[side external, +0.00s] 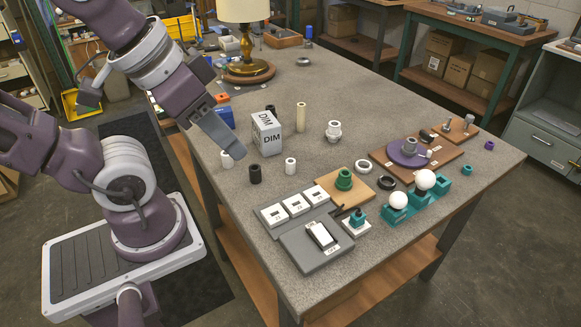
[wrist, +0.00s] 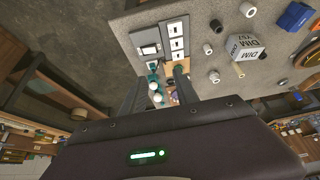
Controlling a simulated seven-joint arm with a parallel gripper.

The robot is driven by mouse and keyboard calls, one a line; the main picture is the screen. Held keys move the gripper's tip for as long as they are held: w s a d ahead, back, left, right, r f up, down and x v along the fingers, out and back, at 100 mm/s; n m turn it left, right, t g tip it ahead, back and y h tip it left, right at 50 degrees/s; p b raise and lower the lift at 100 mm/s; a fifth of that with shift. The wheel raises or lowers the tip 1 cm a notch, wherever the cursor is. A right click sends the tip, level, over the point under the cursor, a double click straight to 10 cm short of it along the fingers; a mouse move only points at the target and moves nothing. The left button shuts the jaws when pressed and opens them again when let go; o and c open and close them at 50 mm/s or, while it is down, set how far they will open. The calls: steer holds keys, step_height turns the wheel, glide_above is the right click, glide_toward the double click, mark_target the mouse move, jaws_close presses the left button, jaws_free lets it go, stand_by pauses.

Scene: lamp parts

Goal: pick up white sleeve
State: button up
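Two small white cylinders stand upright on the grey bench. One white sleeve (side external: 291,166) is right of a black sleeve (side external: 255,174). The other white cylinder (side external: 227,160) is further left, near the bench edge, partly hidden by my gripper. I cannot tell which is the named sleeve. In the wrist view, the white sleeve (wrist: 208,49) and the other white cylinder (wrist: 248,10) both lie right of my fingers. My gripper (side external: 236,150) is above the bench's left edge. In the wrist view its fingers (wrist: 160,76) are apart with nothing held between them.
A white DIM box (side external: 267,134) stands behind the sleeves, with a cream tube (side external: 301,117) and a white socket (side external: 334,131) to its right. Grey switch panels (side external: 316,247) lie in front. Teal holders with bulbs (side external: 398,206) are at right. A lamp (side external: 246,40) stands behind.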

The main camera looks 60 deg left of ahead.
steer(key=shift+o, duration=1.2)
steer(key=m+g+y, duration=0.7)
steer(key=m+y, duration=0.2)
steer(key=m, duration=0.3)
glide_above(289, 161)
steer(key=s+d, duration=0.4)
steer(key=d, duration=0.4)
step_height(289, 161, down, 18)
steer(key=r, duration=0.1)
steer(key=w+a+f+m+y, duration=0.1)
steer(key=f+m, duration=0.1)
steer(key=f, duration=0.1)
steer(key=w+a+f+m+y, duration=0.1)
steer(key=f+y, duration=0.1)
steer(key=f, duration=0.2)
steer(key=w+a+f+m+t+y, duration=0.1)
steer(key=w+f+m, duration=0.1)
steer(key=f, duration=0.1)
steer(key=shift+a+f+m, duration=0.15)
steer(key=shift+f+m, duration=0.15)
steer(key=x, duration=0.7)
steer(key=shift+w+a, duration=0.1)
steer(key=shift+a, duration=0.05)
steer(key=shift+y, duration=0.3)
jaws_close()
